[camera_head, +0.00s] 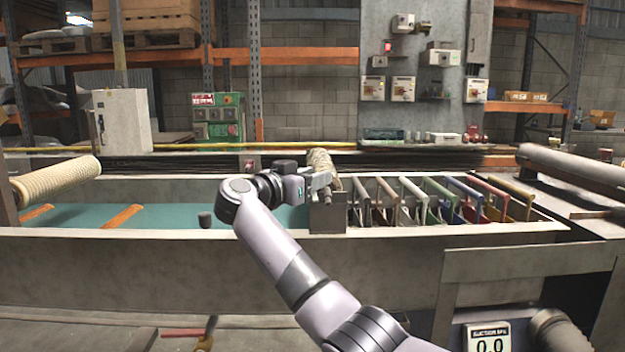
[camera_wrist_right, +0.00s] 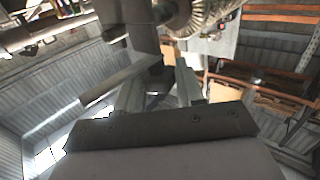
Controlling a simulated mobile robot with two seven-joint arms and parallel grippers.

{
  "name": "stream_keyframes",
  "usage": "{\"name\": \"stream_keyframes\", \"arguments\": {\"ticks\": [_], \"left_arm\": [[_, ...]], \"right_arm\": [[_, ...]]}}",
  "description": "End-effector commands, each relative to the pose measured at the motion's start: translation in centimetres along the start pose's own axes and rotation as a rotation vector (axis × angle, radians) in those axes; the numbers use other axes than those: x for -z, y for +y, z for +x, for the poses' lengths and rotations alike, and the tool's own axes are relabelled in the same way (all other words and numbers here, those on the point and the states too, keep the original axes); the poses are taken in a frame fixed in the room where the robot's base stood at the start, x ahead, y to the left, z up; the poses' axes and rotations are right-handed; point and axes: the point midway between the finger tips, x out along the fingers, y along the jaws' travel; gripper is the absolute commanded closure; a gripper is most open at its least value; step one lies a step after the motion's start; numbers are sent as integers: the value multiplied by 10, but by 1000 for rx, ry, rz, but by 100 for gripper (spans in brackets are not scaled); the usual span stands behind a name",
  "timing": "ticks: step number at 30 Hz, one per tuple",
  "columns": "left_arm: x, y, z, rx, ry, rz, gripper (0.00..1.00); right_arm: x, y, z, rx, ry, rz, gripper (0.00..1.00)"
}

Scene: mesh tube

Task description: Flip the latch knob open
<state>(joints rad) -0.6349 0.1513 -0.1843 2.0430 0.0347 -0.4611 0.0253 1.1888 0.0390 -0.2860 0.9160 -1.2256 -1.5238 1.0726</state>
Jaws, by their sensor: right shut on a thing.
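My right gripper (camera_head: 322,182) reaches in over the trough and is shut at the grey metal block (camera_head: 328,214), just below the mesh tube (camera_head: 321,162). The latch knob is mostly hidden between its fingers, and I cannot make out its shape or how far it is turned. In the right wrist view the two fingers of the right gripper (camera_wrist_right: 158,82) point up toward a dark bracket, with the ribbed mesh tube (camera_wrist_right: 200,14) just beyond. My left gripper is not in view.
A row of coloured frames (camera_head: 440,200) stands close to the right of the block. A small dark cylinder (camera_head: 205,220) sits on the teal trough floor (camera_head: 170,217) at left. A ribbed beige roll (camera_head: 56,181) lies at far left. The trough's front wall (camera_head: 150,262) runs below my right arm.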

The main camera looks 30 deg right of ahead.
Motion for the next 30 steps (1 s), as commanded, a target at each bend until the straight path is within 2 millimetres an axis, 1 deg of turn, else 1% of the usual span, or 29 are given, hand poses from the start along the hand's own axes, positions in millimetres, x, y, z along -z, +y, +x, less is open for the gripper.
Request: {"name": "stream_keyframes", "arguments": {"ticks": [9,23,24,25,26,30], "left_arm": [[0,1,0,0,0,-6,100],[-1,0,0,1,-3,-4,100],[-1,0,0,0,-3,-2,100],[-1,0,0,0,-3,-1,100],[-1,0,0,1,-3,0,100],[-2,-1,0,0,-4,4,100]], "right_arm": [[2,0,1,-55,3,2,93],[3,0,1,-62,3,4,93],[3,0,1,-62,4,4,59],[3,0,1,-62,3,4,49],[2,0,1,-63,3,4,43],[2,0,1,-63,2,3,43]]}}
